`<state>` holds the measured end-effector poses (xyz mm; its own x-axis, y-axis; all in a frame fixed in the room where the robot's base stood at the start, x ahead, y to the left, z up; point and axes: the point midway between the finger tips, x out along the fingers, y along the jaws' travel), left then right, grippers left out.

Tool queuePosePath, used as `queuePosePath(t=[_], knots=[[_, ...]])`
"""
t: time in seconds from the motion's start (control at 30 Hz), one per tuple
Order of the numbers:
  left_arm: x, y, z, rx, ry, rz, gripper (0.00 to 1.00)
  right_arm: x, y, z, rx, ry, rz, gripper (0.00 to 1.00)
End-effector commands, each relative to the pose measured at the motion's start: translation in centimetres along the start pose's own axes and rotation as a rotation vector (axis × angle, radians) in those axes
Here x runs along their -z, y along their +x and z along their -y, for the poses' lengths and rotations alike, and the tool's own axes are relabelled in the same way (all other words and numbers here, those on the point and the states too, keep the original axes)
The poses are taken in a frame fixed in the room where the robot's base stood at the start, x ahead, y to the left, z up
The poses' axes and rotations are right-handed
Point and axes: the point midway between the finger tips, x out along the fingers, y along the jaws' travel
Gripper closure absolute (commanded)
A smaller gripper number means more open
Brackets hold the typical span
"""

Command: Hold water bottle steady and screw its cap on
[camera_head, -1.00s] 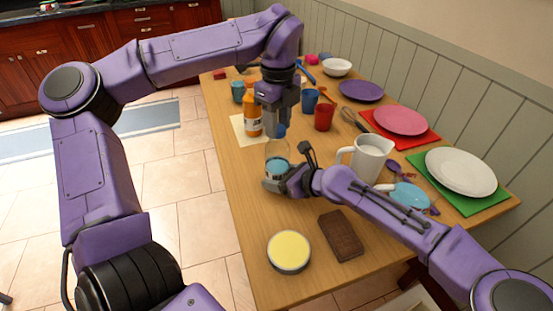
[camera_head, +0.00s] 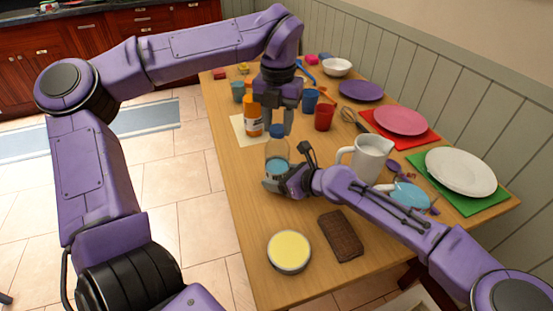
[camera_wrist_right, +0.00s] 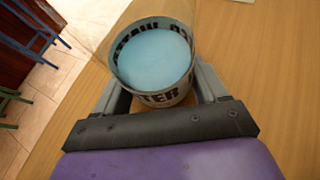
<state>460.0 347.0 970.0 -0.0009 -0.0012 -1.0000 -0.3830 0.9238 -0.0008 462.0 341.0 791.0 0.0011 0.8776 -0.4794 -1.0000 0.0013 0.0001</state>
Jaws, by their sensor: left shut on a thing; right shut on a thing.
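The water bottle (camera_head: 277,150) stands on the table, clear with a light blue lower part. In the right wrist view the bottle (camera_wrist_right: 160,97) shows dark lettering and blue inside, between the fingers. My right gripper (camera_head: 280,183) is shut on its lower part; it also shows in the right wrist view (camera_wrist_right: 165,98). My left gripper (camera_head: 279,130) points down just above the bottle's top, with its fingers shut.
An orange bottle (camera_head: 252,117) stands close behind left. A white pitcher (camera_head: 366,160) and red cup (camera_head: 324,117) are to the right. A yellow-topped tin (camera_head: 289,250) and brown slab (camera_head: 341,236) lie in front. The table's left edge is near the bottle.

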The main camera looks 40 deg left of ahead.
Motion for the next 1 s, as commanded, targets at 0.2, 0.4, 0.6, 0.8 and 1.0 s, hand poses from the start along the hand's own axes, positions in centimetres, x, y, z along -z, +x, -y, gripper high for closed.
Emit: queuePosePath(t=[0.2,0.4,0.6,0.8,1.0], knots=[[-0.1,-0.1,0.0,0.001,0.035,0.005,0.98,-0.1,0.1,-0.3,-0.006,-0.004,0.0,0.83],[-0.1,-0.1,0.0,0.001,0.033,0.003,0.42,0.0,0.1,-0.2,-0.005,-0.003,0.0,0.83],[-0.1,-0.3,0.0,0.0,0.032,0.003,0.42,0.0,0.0,-0.1,-0.002,-0.001,0.0,0.83],[-0.1,-2.2,0.0,0.0,0.031,0.002,0.42,0.0,0.0,-0.1,-0.001,-0.001,0.0,0.83],[-0.1,-4.1,0.0,-0.001,0.03,0.002,0.42,0.0,0.0,0.0,-0.001,0.0,0.0,0.83]])
